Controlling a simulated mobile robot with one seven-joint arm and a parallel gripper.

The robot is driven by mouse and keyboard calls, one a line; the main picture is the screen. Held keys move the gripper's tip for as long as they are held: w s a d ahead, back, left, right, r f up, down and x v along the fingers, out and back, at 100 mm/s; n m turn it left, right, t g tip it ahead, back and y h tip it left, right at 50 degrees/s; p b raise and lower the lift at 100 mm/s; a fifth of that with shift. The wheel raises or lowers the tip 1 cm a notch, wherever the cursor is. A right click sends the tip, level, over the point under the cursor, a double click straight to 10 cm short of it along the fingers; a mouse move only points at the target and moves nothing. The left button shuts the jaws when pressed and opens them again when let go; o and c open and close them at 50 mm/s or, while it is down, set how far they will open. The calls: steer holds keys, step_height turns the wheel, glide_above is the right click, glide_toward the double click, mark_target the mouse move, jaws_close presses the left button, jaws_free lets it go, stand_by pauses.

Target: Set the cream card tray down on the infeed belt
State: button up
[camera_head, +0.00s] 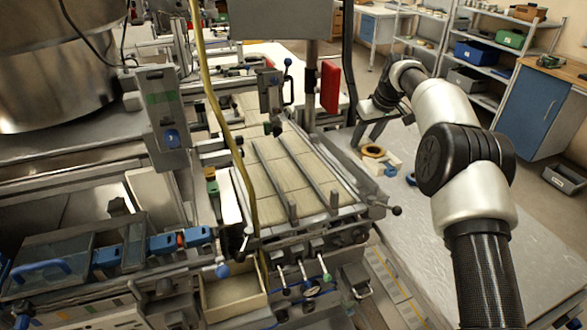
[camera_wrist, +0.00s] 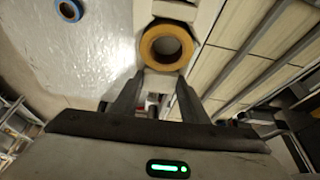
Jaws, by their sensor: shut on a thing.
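The cream card tray (camera_head: 394,162) shows below my gripper (camera_head: 367,141) in the head view, just right of the belt frame. In the wrist view the tray (camera_wrist: 207,15) lies beyond my fingertips (camera_wrist: 158,82). An orange-yellow tape reel (camera_head: 373,150) is at the tray and covers much of it; the reel (camera_wrist: 167,45) shows its dark centre in the wrist view. My gripper is shut on the tray's near part. The infeed belt (camera_head: 290,165) has pale segments and two metal rails; it (camera_wrist: 243,68) is right of the tray in the wrist view.
A blue reel (camera_head: 411,179) lies on the grey bench (camera_head: 430,235) to the right; it (camera_wrist: 69,10) is left in the wrist view. A dark knob (camera_head: 397,211) sticks out at the belt frame's corner. A yellow hose (camera_head: 215,100) hangs along the belt's left side.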

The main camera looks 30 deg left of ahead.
steer(key=s+a+r+p, duration=0.1)
steer(key=s+a+p, duration=0.1)
steer(key=s+a, duration=0.6)
steer(key=s+a+r+p, duration=0.1)
steer(key=s+a+r, duration=0.15)
steer(key=a, duration=0.95)
steer(key=f, duration=0.7)
steer(key=s+f, duration=0.1)
steer(key=f, duration=0.2)
steer(key=shift+f+p, duration=0.35)
steer(key=shift+f, duration=0.15)
steer(key=o, duration=1.1)
steer(key=shift+o, duration=0.4)
